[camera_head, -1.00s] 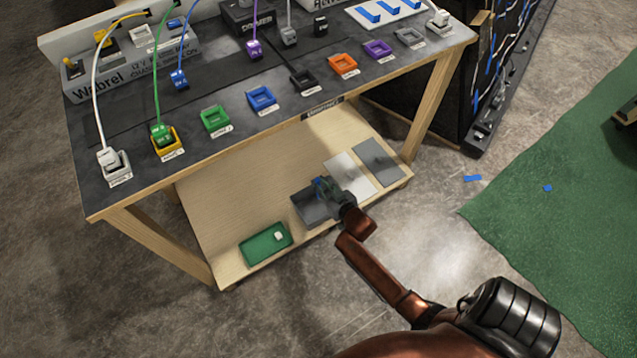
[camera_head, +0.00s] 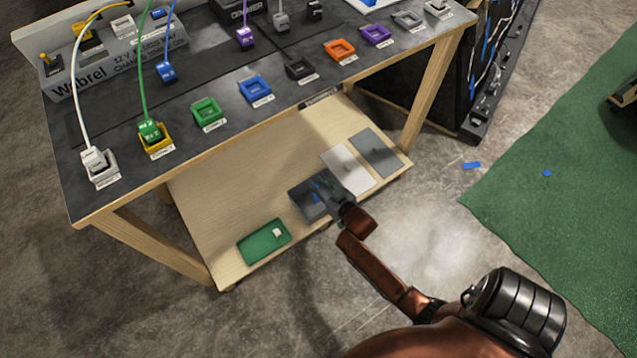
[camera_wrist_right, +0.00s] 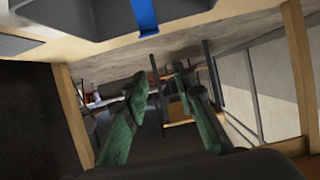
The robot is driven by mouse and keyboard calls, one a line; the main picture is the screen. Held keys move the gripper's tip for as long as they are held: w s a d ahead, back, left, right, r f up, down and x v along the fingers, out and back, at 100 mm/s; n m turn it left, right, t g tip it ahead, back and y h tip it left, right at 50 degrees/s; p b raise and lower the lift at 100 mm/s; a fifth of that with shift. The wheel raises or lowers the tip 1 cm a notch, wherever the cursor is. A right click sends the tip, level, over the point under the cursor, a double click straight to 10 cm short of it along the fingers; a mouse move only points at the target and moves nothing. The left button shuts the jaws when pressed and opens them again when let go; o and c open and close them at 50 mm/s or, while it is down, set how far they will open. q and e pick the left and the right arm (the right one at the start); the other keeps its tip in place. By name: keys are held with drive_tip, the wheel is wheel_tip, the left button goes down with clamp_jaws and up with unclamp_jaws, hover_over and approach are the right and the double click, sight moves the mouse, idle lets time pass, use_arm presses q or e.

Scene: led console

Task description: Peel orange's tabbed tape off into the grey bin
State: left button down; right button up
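The orange socket (camera_head: 340,49) sits in the row along the table's front, and I see no blue tape on it. The dark grey bin (camera_head: 310,212) stands on the lower shelf. A small blue strip of tape (camera_head: 316,192) shows at the bin. In the right wrist view the strip (camera_wrist_right: 143,15) crosses the rim of the bin (camera_wrist_right: 95,20). My right gripper (camera_head: 331,186) is low over the bin's right side. In the right wrist view its green fingers (camera_wrist_right: 160,77) are apart with nothing between them. My left gripper is out of view.
A green tray (camera_head: 262,251) with a small white piece lies left of the bin. A white panel (camera_head: 352,172) and a grey panel (camera_head: 376,152) lie right of it. Blue scraps (camera_head: 471,166) lie on the floor. The tabletop (camera_head: 290,105) overhangs the shelf.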

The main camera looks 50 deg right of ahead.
drive_tip(key=shift+o, duration=1.3)
drive_tip(key=v, duration=1.2)
drive_tip(key=shift+f, duration=0.1)
